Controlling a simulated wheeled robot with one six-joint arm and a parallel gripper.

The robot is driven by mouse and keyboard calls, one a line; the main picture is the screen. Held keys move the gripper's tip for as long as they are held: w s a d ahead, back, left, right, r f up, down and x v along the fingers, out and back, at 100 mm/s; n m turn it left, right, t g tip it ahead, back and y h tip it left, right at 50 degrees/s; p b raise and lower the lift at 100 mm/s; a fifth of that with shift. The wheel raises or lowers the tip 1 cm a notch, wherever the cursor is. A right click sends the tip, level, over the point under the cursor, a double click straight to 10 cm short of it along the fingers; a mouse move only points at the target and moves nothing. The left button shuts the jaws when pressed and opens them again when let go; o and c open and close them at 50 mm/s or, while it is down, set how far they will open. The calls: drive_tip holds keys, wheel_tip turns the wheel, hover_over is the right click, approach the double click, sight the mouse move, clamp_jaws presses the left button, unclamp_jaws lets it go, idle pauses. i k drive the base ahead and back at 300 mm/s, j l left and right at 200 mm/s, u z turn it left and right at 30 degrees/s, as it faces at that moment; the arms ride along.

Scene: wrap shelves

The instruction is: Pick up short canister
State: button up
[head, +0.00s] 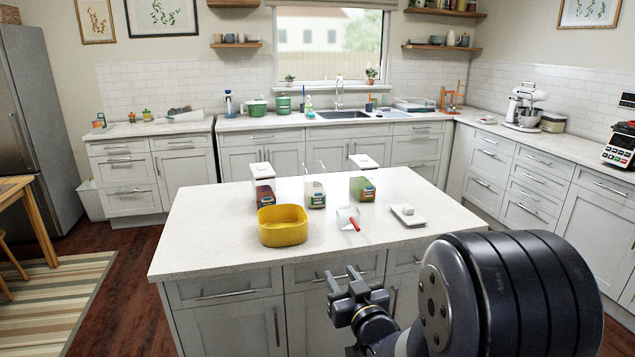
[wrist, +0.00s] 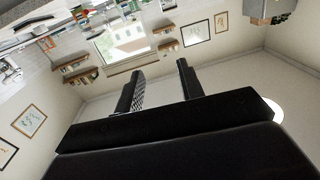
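Three clear canisters with coloured labels stand in a row on the white island: a left one with dark contents (head: 264,194), a middle one with pale contents (head: 315,193) and a right one with green contents (head: 362,188). White lids show over the left and right ones; the middle one seems to have none. I cannot tell which is the short canister. My gripper (head: 342,282) is in front of the island, low and apart from all of them. In the wrist view its fingers (wrist: 161,86) are spread with nothing between them.
A yellow bin (head: 283,231), a white scoop or cup with a red handle (head: 347,217) and a white tray with a small block (head: 409,220) lie nearer on the island (head: 205,240). The island's left end is clear. Green pots (head: 257,107) stand on the back counter.

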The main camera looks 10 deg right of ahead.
sight(315, 185)
drive_tip(key=i+z, duration=0.1)
drive_tip(key=i, duration=0.5)
drive_tip(key=i+j+z, duration=0.1)
drive_tip(key=i, duration=0.5)
drive_tip(key=i+j+z, duration=0.1)
drive_tip(key=i, duration=0.5)
drive_tip(key=j, duration=0.1)
